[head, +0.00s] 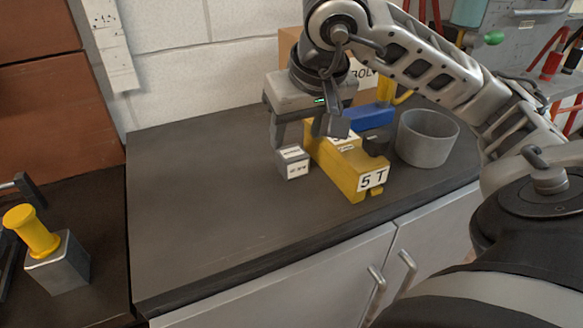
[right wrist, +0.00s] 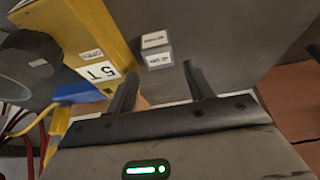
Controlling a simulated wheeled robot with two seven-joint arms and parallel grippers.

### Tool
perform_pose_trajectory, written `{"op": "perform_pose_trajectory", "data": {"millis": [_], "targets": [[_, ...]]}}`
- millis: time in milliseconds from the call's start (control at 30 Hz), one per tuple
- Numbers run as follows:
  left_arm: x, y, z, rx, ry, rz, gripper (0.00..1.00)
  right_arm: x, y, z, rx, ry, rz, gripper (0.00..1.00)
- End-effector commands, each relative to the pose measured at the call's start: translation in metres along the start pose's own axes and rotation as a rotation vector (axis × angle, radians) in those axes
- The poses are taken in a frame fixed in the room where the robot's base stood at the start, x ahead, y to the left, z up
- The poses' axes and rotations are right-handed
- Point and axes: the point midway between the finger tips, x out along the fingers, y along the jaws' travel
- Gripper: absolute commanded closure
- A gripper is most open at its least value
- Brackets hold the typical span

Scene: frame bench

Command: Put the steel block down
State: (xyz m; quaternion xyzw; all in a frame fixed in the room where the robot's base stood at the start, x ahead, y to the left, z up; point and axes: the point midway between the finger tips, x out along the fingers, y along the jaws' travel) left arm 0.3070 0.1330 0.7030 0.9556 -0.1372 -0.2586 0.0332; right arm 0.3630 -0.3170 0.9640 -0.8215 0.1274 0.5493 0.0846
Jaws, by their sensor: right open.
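The steel block (head: 292,164) is a small grey cube with white labels. It stands upright on the dark bench top (head: 210,205), just left of the yellow 5 T body (head: 358,168). My right gripper (head: 307,137) is open and empty above the block, its fingers pointing down. In the right wrist view the block (right wrist: 157,58) shows just beyond the fingertips, roughly between them, and the gripper (right wrist: 160,75) does not grip it. I cannot tell the exact gap. My left gripper is not in view.
A grey round pot (head: 427,140) and a blue piece (head: 368,117) stand behind and right of the yellow body. A cardboard box (head: 289,50) is at the back. A yellow knob on a grey block (head: 57,265) is at far left. The bench's left and front are clear.

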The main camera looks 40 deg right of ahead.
Motion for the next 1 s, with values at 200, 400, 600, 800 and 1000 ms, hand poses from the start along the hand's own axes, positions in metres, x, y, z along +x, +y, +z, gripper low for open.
{"op": "perform_pose_trajectory", "data": {"millis": [200, 400, 600, 800, 1000], "targets": [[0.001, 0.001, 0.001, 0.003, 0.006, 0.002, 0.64, 0.023, 0.0, 0.0, 0.001, 0.0, 0.0, 0.47], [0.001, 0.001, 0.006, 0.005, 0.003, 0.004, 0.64, 0.045, 0.003, 0.001, 0.0, -0.005, 0.002, 0.47], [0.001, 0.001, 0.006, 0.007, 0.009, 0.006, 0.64, 0.071, 0.003, 0.0, 0.0, -0.003, -0.001, 0.47], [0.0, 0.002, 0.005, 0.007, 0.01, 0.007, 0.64, 0.075, 0.003, -0.001, 0.0, 0.001, -0.001, 0.47], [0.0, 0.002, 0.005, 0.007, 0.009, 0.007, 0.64, 0.075, 0.003, -0.001, 0.0, 0.001, -0.002, 0.75]]}}
